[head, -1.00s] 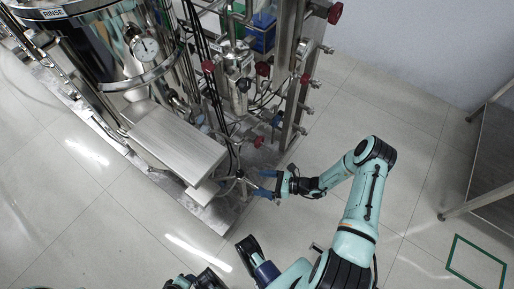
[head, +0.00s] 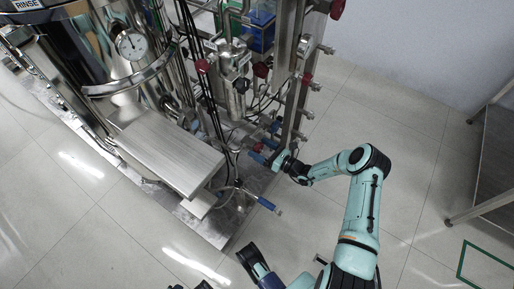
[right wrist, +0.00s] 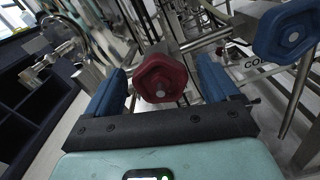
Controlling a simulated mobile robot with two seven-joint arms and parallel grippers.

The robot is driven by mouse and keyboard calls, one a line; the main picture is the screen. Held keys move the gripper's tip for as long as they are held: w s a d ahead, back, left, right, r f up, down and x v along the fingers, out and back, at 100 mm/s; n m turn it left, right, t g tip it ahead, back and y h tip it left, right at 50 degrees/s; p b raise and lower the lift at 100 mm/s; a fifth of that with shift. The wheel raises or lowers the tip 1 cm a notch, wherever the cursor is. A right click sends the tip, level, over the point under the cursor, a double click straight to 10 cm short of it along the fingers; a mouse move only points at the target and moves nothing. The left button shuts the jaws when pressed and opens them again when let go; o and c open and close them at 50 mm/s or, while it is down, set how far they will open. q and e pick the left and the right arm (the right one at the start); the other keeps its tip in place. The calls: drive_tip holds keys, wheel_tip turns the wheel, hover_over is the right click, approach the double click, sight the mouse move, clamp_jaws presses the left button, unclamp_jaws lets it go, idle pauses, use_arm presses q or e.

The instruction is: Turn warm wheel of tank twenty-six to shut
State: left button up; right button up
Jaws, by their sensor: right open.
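A red hand wheel (right wrist: 160,78) sits between the two blue fingers of my right gripper in the right wrist view. The gripper is open, with a finger on each side of the wheel; I cannot tell whether they touch it. In the head view my right gripper (head: 264,152) is at the lower pipework on the skid's right side, beside a small red wheel (head: 257,147). A blue wheel (right wrist: 288,30) is to the right of the red one in the right wrist view, above a partly hidden label starting "CO". No tank number is readable.
A steel box (head: 165,152) stands left of the pipework. A tube with a blue end (head: 268,204) sticks out over the floor below my right gripper. An upright steel post (head: 293,90) is close behind it. A table (head: 495,150) stands at far right; the floor between is clear.

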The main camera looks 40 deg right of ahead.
drive_tip(key=shift+x, duration=0.95)
use_arm(q)
drive_tip(key=shift+s+f+g, duration=0.3)
drive_tip(key=shift+s+f, duration=0.2)
drive_tip(key=shift+s, duration=0.15)
use_arm(e)
drive_tip(key=shift+c, duration=0.3)
drive_tip(key=c, duration=1)
drive_tip(key=shift+o, duration=0.2)
use_arm(q)
drive_tip(key=shift+w+r, duration=0.1)
